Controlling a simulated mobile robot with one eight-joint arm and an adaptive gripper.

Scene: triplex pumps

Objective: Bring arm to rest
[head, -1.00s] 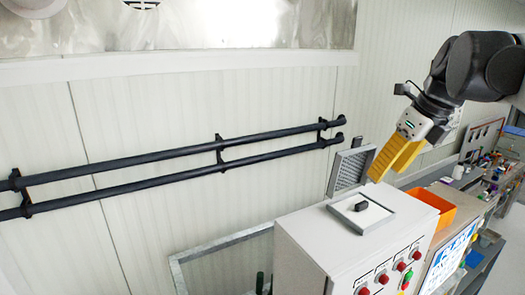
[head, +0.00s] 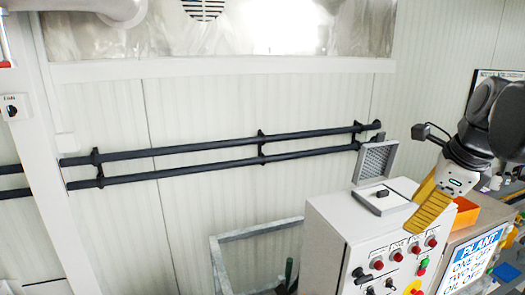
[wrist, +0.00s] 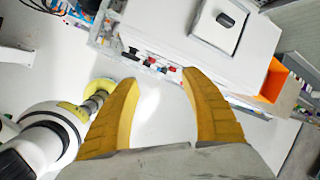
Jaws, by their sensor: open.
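My gripper (head: 432,205) has yellow fingers and shows at the right of the head view, pointing down and to the left beside the grey control box (head: 345,215). In the wrist view my gripper (wrist: 163,100) has its two fingers spread wide with nothing between them. The control box (wrist: 180,30) lies ahead of the fingertips there, with its buttons along the near edge. My arm (head: 490,115) comes in from the right edge of the head view.
A small tray with a dark block (head: 382,193) sits on the box top, beside an upright grey mesh panel (head: 375,160). An orange bin (head: 466,213) stands right of the box. Black rails (head: 210,155) run along the white wall, and a metal frame (head: 215,262) stands below them.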

